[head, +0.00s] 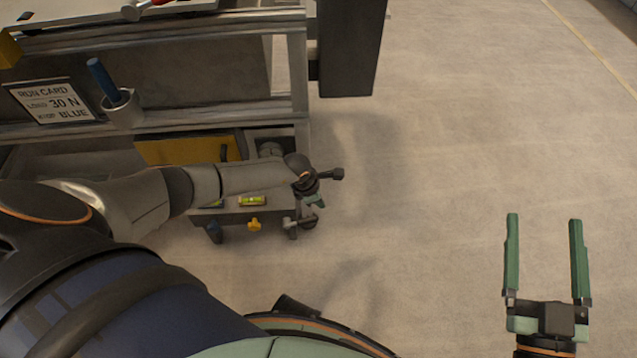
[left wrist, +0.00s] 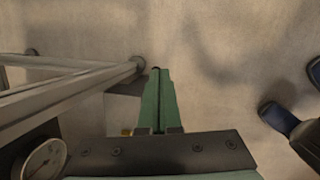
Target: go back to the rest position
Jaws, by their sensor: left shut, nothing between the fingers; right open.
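My left arm reaches in from the left across the lower front of the grey rig. My left gripper (head: 317,201) is mostly hidden by its own wrist in the head view, with only a bit of green showing near the low panel's right end. In the left wrist view its two green fingers (left wrist: 158,100) lie together, shut and empty, over bare floor close to a grey frame leg. My right gripper (head: 546,258) is open and empty at the lower right of the head view, its green fingers apart over clear floor.
The grey rig frame (head: 297,80) stands at the upper left, with a run card (head: 52,103), a cup (head: 123,108) holding a blue-handled item, and a yellow panel (head: 186,149). A low panel carries a spirit level (head: 252,201) and a yellow knob (head: 254,225). Floor at right is free.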

